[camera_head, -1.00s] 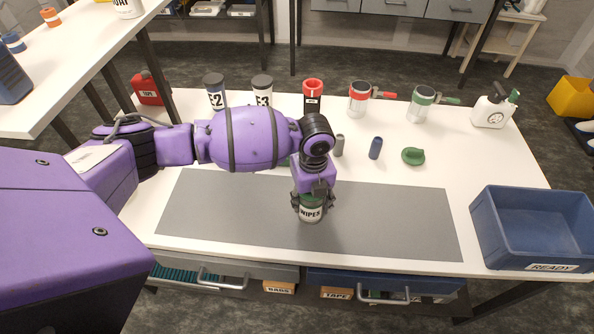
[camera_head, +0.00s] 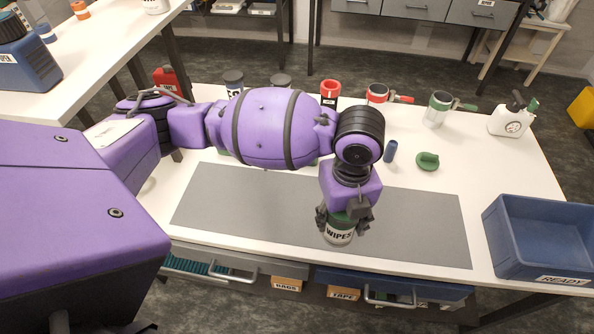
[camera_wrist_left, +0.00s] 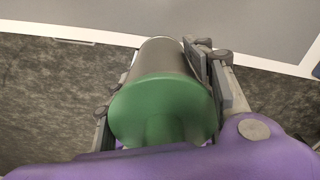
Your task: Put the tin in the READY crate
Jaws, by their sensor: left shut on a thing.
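The tin (camera_head: 338,236) has a white WIPES label and a green top. In the head view it is over the front part of the grey mat and looks raised off it. My left gripper (camera_head: 342,220) is shut around it from above. In the left wrist view the tin's green lid (camera_wrist_left: 165,110) sits between the fingers, with floor and the bench edge behind. The READY crate (camera_head: 536,262) is a blue open box at the bench's right end, to the right of the tin and apart from it. It looks empty. My right gripper is not in view.
The grey mat (camera_head: 240,205) is otherwise bare. A dark blue cylinder (camera_head: 390,151) and a green object (camera_head: 427,161) stand behind it. Mugs, a red container (camera_head: 330,90) and a white jug (camera_head: 511,120) line the back. Bare bench lies between the mat and crate.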

